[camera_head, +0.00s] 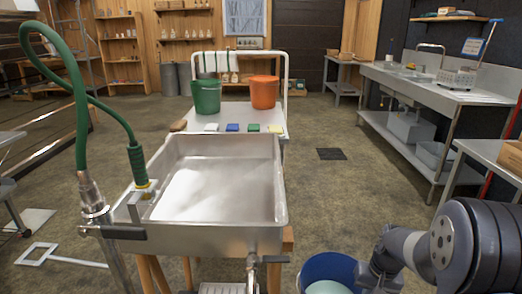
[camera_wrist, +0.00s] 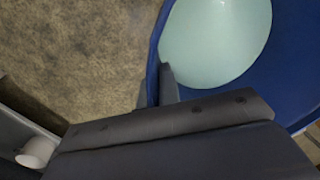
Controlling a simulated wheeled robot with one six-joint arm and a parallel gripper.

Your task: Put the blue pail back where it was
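The blue pail (camera_head: 315,272) is at the bottom of the head view, right of the steel pan's stand, partly cut off by the frame. It holds something pale green with a smooth surface. In the wrist view its blue wall (camera_wrist: 286,75) and pale contents fill the upper right. My gripper (camera_head: 368,278) is at the pail's right side in the head view. In the wrist view my gripper (camera_wrist: 154,88) has its fingers at the rim, one inside and one outside, and appears shut on it. The pail's base is hidden.
The steel pan (camera_head: 281,190) stands close by on a wooden stand, with a tap at its front. A cart (camera_head: 265,113) behind it carries green (camera_head: 206,97) and orange (camera_head: 264,92) buckets. A steel sink counter (camera_head: 455,94) is at right. Open floor lies between.

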